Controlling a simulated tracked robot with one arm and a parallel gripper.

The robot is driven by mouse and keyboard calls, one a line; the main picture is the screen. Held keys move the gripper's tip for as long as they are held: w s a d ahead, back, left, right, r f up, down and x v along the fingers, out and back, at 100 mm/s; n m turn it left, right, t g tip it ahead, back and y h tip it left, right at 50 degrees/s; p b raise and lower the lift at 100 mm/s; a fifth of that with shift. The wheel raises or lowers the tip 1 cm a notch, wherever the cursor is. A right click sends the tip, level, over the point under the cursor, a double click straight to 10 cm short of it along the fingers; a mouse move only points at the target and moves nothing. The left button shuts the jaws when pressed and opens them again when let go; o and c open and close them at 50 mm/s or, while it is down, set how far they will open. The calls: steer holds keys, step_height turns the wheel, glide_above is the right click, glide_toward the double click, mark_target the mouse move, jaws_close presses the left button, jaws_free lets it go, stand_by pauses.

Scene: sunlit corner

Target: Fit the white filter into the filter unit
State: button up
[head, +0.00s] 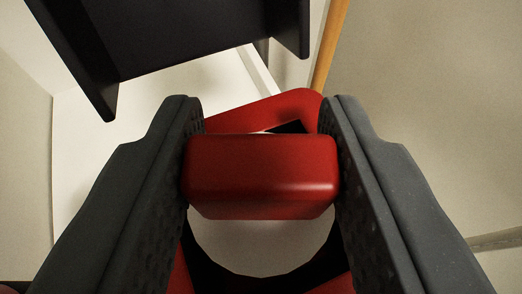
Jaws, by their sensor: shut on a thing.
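My gripper (262,165) is shut on a red block-like part (262,175) with rounded edges, gripped between its two dark fingers. Below this part, a pale, whitish surface (262,240) shows, bounded at the bottom by a curved black edge (265,280). I cannot tell whether this pale surface is the white filter. Another red piece (255,108) with a dark opening (290,127) lies behind the gripped part. More red shows at the bottom between the fingers. I cannot tell whether these red pieces are the filter unit or how they join; the fingers and the gripped part hide much.
A dark panel-like structure (185,35) with downward-pointing ends is at the top left, beyond the fingers. An orange pole (330,45) runs up at the top, right of centre. A pale surface (95,150) lies to the left, and a plain beige area (440,110) to the right.

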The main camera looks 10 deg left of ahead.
steer(key=shift+f, duration=0.15)
steer(key=o, duration=1)
steer(key=shift+r, duration=0.35)
steer(key=v, duration=1.2)
steer(key=s+r+t+h, duration=0.1)
steer(key=s+r, duration=0.2)
steer(key=r, duration=0.7)
steer(key=s+r, duration=0.4)
steer(key=r, duration=0.5)
steer(key=shift+m+t+h, duration=0.3)
steer(key=shift+m+t, duration=0.2)
steer(key=shift+m, duration=0.2)
steer(key=s+r, duration=0.4)
steer(key=r, duration=0.1)
steer(key=s+a+r, duration=0.1)
steer(key=s+r, duration=0.4)
steer(key=s+a+r, duration=0.1)
steer(key=s+r, duration=0.4)
steer(key=r, duration=0.1)
steer(key=shift+a, duration=0.2)
